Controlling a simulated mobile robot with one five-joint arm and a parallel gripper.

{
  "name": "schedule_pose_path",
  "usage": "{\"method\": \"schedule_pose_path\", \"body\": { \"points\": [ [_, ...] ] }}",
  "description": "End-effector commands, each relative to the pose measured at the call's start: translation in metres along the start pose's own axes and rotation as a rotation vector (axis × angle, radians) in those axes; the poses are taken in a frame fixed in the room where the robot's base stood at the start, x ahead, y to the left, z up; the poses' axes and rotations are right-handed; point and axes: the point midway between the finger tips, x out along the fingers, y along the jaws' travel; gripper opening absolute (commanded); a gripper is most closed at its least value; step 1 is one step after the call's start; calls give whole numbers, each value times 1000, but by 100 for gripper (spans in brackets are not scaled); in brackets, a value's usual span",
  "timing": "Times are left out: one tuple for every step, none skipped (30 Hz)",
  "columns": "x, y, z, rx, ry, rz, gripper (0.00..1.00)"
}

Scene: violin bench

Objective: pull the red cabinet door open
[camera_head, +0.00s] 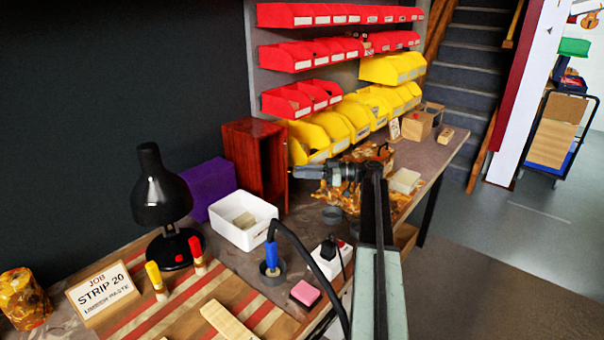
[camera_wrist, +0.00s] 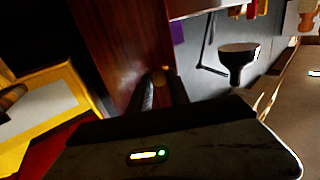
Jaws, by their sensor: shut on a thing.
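The red cabinet (camera_head: 241,172) is a dark red-brown wooden box standing on the bench, left of the yellow bins. Its front faces right and looks dark inside a red frame. The red-brown door panel (camera_wrist: 115,45) fills the upper middle of the wrist view, with a small round knob (camera_wrist: 160,76) on it. My gripper (camera_head: 295,172) reaches in from the right to the cabinet's front edge. In the wrist view its fingers (camera_wrist: 163,90) are shut on the knob. How far the door stands open is hard to tell.
A white tray (camera_head: 243,235) and a purple box (camera_head: 207,190) stand near the cabinet, with a black lamp (camera_head: 160,195) at the left. Yellow bins (camera_head: 318,135) are close behind my gripper.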

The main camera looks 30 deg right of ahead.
Motion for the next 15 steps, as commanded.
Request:
{"method": "schedule_pose_path", "body": {
  "points": [
    [2, 0, 0, 0, 1, -3, 0],
    [4, 0, 0, 0, 1, -5, 0],
    [5, -1, 0, 0, 1, -7, 0],
    [6, -1, 0, 0, 1, -9, 0],
    [7, -1, 0, 0, 1, -10, 0],
    [9, -2, 0, 0, 1, -12, 0],
    [10, -2, 0, 0, 1, -13, 0],
    [10, -2, 0, 0, 1, -14, 0],
    [11, -2, 0, 0, 1, -16, 0],
    [12, -2, 0, 0, 1, -17, 31],
    [13, -3, 0, 0, 1, -17, 40],
    [13, -3, 0, 0, 1, -18, 44],
    [13, -3, 0, 0, 1, -18, 44],
    [14, -3, 0, 0, 1, -18, 44],
    [14, -3, 0, 0, 1, -18, 44]
  ]
}}
